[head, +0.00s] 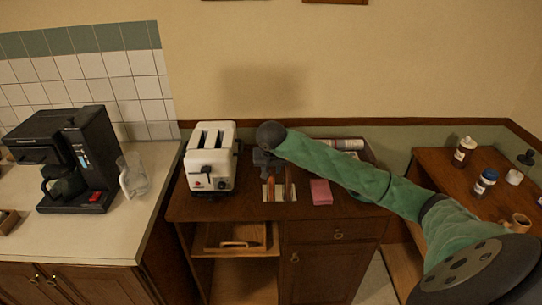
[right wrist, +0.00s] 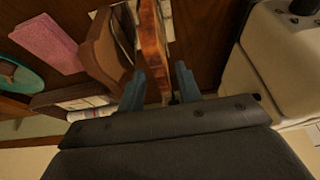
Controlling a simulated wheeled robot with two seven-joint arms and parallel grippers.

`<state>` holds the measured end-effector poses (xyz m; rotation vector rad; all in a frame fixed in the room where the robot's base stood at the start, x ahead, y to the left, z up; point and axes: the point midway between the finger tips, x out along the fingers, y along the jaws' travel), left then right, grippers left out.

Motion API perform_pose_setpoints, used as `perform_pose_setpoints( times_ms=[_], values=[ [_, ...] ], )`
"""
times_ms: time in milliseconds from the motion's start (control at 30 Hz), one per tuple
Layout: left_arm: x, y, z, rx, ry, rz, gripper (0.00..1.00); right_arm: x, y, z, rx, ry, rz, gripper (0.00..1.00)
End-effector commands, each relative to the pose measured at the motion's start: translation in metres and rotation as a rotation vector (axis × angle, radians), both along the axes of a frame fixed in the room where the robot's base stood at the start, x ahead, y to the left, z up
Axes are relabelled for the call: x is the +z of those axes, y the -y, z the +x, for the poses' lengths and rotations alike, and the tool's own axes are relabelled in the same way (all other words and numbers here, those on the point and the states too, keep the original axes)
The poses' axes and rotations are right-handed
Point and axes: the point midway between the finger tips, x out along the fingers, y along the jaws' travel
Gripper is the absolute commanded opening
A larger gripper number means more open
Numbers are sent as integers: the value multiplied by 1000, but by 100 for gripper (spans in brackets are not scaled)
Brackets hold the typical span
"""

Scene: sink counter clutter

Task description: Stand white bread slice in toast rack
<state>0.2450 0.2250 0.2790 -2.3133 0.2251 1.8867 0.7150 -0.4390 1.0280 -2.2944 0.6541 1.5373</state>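My right gripper (head: 266,162) is over the wooden counter just right of the white toaster, pointing down. In the right wrist view its two blue-grey fingers (right wrist: 161,88) are apart. A bread slice with an orange-brown crust (right wrist: 154,45) shows edge-on between them, with a gap on its right side; I cannot tell whether the left finger touches it. A darker brown slice-like piece (right wrist: 105,48) stands to its left, with pale strips behind. In the head view, several upright narrow pieces (head: 279,192) show just below the gripper; the rack cannot be clearly made out. My left gripper is not in view.
The white toaster (head: 210,158) stands close left of the gripper. A black coffee machine (head: 67,160) and a glass jug (head: 133,175) stand on the left counter. Jars (head: 484,181) and a cup stand on the right table.

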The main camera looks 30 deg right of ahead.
Motion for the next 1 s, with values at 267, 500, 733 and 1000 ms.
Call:
perform_pose_setpoints(
  times_ms=[267,500,733,1000],
  values=[
    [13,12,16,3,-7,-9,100,22,-4,-7,0,4,-1,34],
    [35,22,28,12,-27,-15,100,56,-12,-20,2,5,-4,34],
    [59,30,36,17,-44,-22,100,89,-19,-30,0,5,-2,34],
    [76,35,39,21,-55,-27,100,108,-24,-37,0,1,-1,34]
  ],
)
